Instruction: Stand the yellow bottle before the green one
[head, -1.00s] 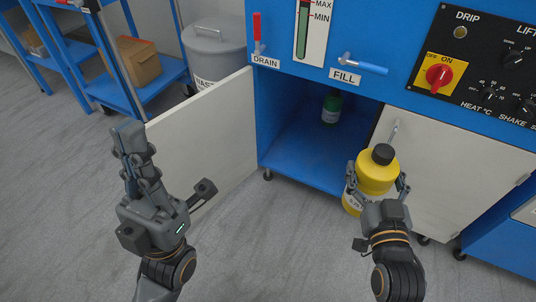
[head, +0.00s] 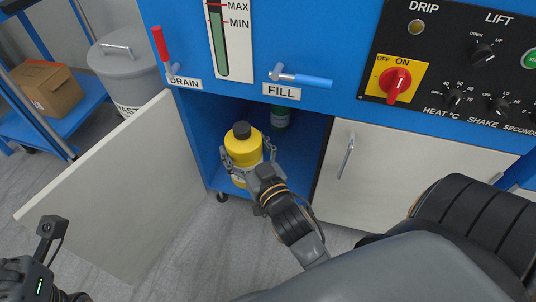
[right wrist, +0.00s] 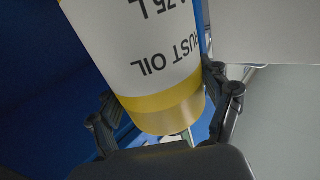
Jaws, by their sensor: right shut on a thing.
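The yellow bottle (head: 243,147) has a black cap and stands upright at the mouth of the open cabinet. My right gripper (head: 248,160) is shut around it from the front right. In the right wrist view the yellow bottle (right wrist: 165,107) fills the space between the fingers, its white label upside down. I cannot tell if its base touches the cabinet floor. The green bottle (head: 280,117) stands deeper inside, to the right of the yellow one and partly in shadow. My left gripper (head: 42,262) is at the lower left, cut off by the picture edge, away from both bottles.
The open white door (head: 125,190) swings out on the left of the cabinet. The closed white door (head: 385,180) bounds the opening on the right. The blue FILL handle (head: 302,79) sticks out above. A grey waste bin (head: 128,72) stands behind the open door.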

